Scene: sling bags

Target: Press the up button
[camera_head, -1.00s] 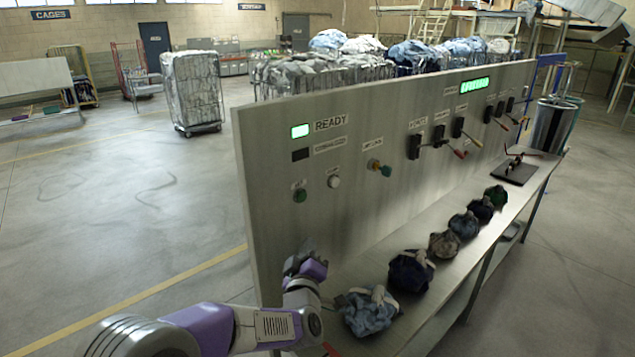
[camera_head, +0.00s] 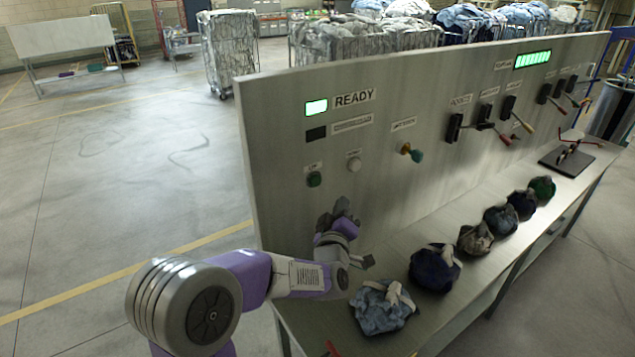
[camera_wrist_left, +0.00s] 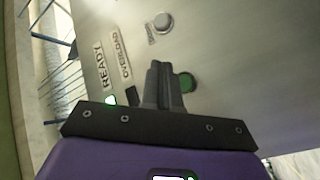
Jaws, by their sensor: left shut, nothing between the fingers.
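The panel (camera_head: 290,230) carries a round green button (camera_head: 314,180) with a small label above it, too small to read surely. A white button (camera_head: 354,164) sits to its right. My left gripper (camera_head: 342,208) is shut and empty, in front of the panel, below and a little right of the green button in the head view. In the left wrist view, the shut fingers (camera_wrist_left: 163,84) point at the panel and partly cover the green button (camera_wrist_left: 186,82). The white button (camera_wrist_left: 161,22) is clear of them. I cannot tell any contact. My right gripper is out of view.
A shelf below the panel holds a row of bundled bags, the nearest one light blue (camera_head: 383,306). A lit green READY lamp (camera_head: 316,107) is above the buttons. Open floor lies left.

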